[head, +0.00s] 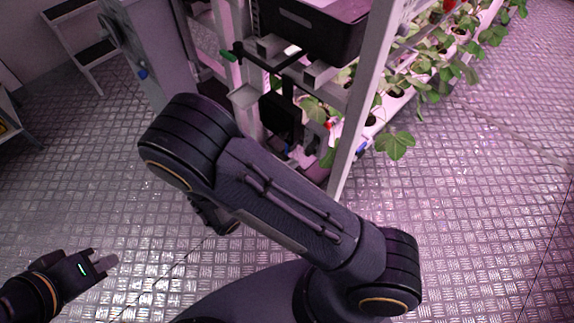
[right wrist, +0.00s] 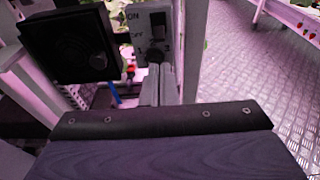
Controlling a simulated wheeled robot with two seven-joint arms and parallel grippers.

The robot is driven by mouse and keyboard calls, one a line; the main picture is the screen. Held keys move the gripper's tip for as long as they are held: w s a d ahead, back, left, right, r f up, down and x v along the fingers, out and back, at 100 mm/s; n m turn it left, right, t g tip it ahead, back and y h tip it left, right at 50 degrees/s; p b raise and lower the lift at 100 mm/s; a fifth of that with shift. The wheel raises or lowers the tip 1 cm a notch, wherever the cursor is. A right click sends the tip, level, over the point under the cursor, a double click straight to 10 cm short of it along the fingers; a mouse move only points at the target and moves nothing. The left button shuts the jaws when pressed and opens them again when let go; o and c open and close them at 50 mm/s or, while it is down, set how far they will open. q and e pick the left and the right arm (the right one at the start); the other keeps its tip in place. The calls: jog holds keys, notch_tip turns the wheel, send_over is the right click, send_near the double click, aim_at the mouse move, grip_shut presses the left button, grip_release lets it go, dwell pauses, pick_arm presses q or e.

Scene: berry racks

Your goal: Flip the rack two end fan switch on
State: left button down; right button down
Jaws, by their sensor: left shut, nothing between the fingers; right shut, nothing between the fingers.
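The grey switch plate (right wrist: 144,27), marked ON above OFF, stands upright in the right wrist view beside a black square fan unit (right wrist: 82,46). A dark lever shape (right wrist: 158,20) shows on the plate near the ON mark; its exact setting is unclear. My right gripper (right wrist: 155,72) is shut and empty, its fingertips directly in front of the plate's lower part. I cannot tell whether they touch it. In the head view my right arm hides this gripper. My left gripper (head: 101,263) is shut and empty at the lower left, well away from the rack.
The rack's white post (head: 364,90) stands close to my right arm. A black crate (head: 318,35) sits on the rack, with leafy plants (head: 430,70) behind it. A step stand (head: 84,45) is at the upper left. The metal floor (head: 480,190) at right is clear.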

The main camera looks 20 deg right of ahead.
aim_at(316, 147)
jog(key=x, duration=0.7)
jog(key=shift+r+g+y+p, duration=0.25)
jog(key=shift+g+y+p, duration=0.05)
